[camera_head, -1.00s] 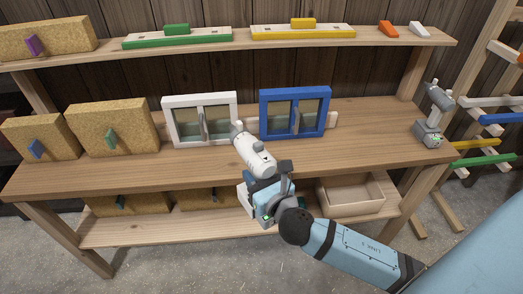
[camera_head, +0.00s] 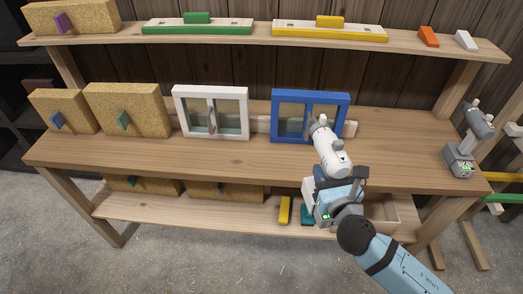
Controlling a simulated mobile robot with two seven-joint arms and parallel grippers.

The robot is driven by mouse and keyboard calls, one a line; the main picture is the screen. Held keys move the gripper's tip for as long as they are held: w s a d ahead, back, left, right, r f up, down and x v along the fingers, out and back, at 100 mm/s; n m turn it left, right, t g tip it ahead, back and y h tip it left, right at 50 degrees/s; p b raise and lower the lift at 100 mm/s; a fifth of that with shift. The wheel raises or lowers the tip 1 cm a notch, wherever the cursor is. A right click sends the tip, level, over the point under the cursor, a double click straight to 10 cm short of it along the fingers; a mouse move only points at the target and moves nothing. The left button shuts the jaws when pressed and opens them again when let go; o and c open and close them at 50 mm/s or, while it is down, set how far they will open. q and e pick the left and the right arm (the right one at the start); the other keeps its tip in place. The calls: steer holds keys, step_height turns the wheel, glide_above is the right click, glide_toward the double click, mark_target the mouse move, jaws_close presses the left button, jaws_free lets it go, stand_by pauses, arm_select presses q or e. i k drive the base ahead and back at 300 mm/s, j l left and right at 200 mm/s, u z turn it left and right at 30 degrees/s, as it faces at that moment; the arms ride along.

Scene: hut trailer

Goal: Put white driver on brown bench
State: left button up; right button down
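The white driver (camera_head: 328,148), a power drill with a grey chuck, is in my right gripper (camera_head: 338,184). The gripper is shut around its handle, though the fingertips are partly hidden by the driver and the wrist. The driver's head points up and away, over the front part of the brown bench (camera_head: 230,153) and in front of the blue window frame. The lower end, with a green light, shows beyond the bench's front edge. I cannot tell whether the driver touches the bench. My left gripper is not in view.
A grey driver (camera_head: 462,150) stands at the bench's right end. A white window frame (camera_head: 180,112), a blue window frame (camera_head: 346,100) and cork blocks (camera_head: 130,108) line the back. The bench top's front strip is clear. A bin (camera_head: 385,212) sits on the lower shelf.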

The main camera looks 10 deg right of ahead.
mark_target(408, 158)
steer(key=l, duration=0.75)
steer(key=i+l+z, duration=0.1)
steer(key=l, duration=0.7)
